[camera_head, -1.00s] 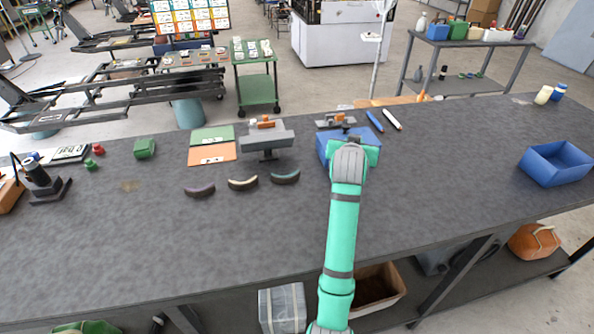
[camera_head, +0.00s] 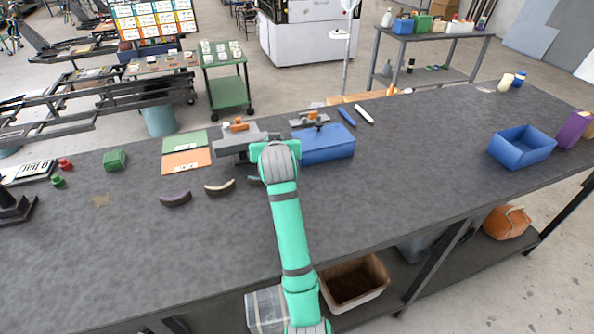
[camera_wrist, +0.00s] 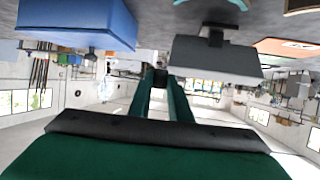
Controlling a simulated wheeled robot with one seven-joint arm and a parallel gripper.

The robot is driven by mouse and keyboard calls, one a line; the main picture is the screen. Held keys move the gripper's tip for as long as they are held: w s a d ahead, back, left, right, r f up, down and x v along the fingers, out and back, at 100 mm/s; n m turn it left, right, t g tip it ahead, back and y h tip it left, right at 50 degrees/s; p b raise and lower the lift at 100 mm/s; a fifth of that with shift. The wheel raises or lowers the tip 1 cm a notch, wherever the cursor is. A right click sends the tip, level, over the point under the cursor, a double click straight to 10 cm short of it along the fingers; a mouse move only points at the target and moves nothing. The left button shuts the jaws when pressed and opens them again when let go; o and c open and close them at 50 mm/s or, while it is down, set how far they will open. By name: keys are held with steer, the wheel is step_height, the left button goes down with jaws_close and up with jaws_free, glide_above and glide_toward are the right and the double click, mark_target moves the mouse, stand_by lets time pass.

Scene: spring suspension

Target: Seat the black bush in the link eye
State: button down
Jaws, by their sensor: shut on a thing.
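My gripper (camera_wrist: 163,82) points away in the wrist view, its two green fingers close together. A small dark piece, which looks like the black bush (camera_wrist: 160,76), sits between the fingertips; its shape is hard to make out. In the head view my arm's end hides the fingers and bush, beside the right end of a grey block-like stand (camera_head: 232,146). The stand also shows upside down in the wrist view (camera_wrist: 215,60), to the right of the fingertips. An orange-topped part (camera_head: 238,125) is on or just behind the stand. I cannot make out the link eye.
Curved shoes (camera_head: 176,199) lie in front of the stand; green and orange cards (camera_head: 187,161) lie left. Another blue bin (camera_head: 523,147) is far right.

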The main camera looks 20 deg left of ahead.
steer(key=d+f, duration=0.2)
steer(key=d, duration=0.2)
glide_above(301, 177)
steer(key=f, duration=0.5)
steer(key=shift+a, duration=0.25)
steer(key=shift+d+f, duration=0.15)
steer(key=shift+f, duration=0.75)
steer(key=shift+d+f, duration=0.1)
steer(key=shift+f, duration=0.75)
steer(key=shift+f, duration=0.15)
steer(key=c, duration=1.6)
jaws_free()
steer(key=shift+c, duration=0.2)
